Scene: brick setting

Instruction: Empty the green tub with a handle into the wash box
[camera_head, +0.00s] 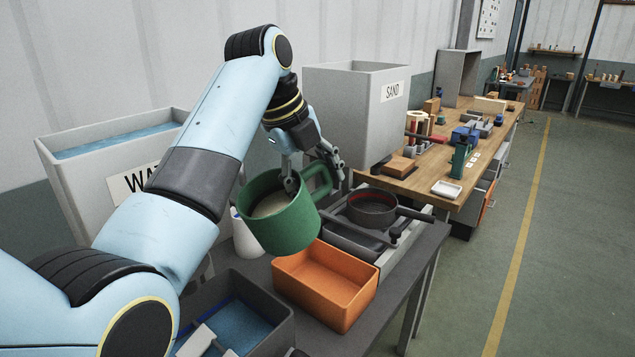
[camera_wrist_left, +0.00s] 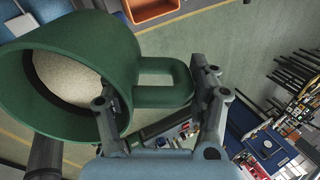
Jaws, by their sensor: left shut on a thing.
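The green tub (camera_head: 290,228) hangs in the air with pale, sand-like material (camera_head: 270,205) inside. It is slightly tilted, above and behind the orange box. My left gripper (camera_head: 312,174) is shut on its handle (camera_head: 324,183). In the left wrist view, the tub (camera_wrist_left: 60,50) fills the upper left, with its handle (camera_wrist_left: 165,98) between the fingers. A dark grey box (camera_head: 283,328) with blue water and pale pieces inside stands at the lower front, partly hidden by my arm. I see no label naming it the wash box. My right gripper is out of view.
An empty orange box (camera_head: 318,305) stands right of the dark box. A dark round pan (camera_head: 372,209) sits behind it on a grey frame. Tall bins marked SAND (camera_head: 345,110) and WATER (camera_head: 75,190) stand behind. A white cone-like bottle (camera_head: 246,240) is close by the tub.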

